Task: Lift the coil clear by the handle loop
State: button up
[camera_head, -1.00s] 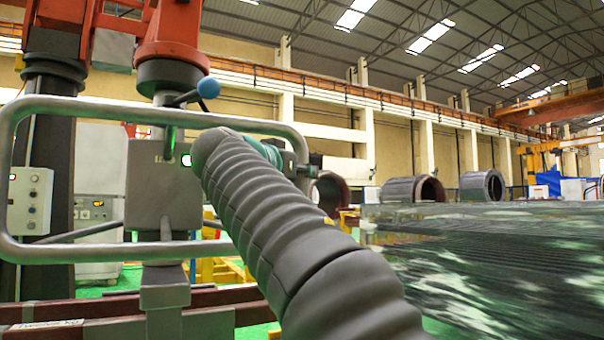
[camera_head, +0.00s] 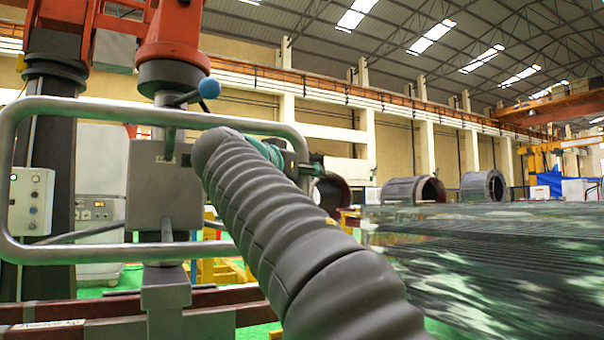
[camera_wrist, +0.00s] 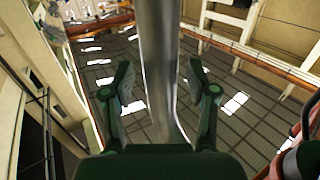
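The handle loop (camera_head: 130,249) is a large rounded frame of grey metal tube at the left of the head view. It surrounds a grey box (camera_head: 163,190) on a post under a red-orange machine. My gripper (camera_head: 292,160), dark green, is at the loop's right side, partly hidden by my grey ribbed arm. In the wrist view my gripper (camera_wrist: 161,88) is open, with a finger on each side of the loop's tube (camera_wrist: 158,60). Gaps show between the tube and both fingers. I cannot identify the coil for certain.
A dark, streaked, layered block (camera_head: 490,265) fills the lower right. Several dark rings, one of them open-ended (camera_head: 413,190), stand behind it. A control box (camera_head: 31,201) is at the far left. Dark red beams (camera_head: 110,308) run below the loop.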

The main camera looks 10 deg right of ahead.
jog(key=v, duration=1.2)
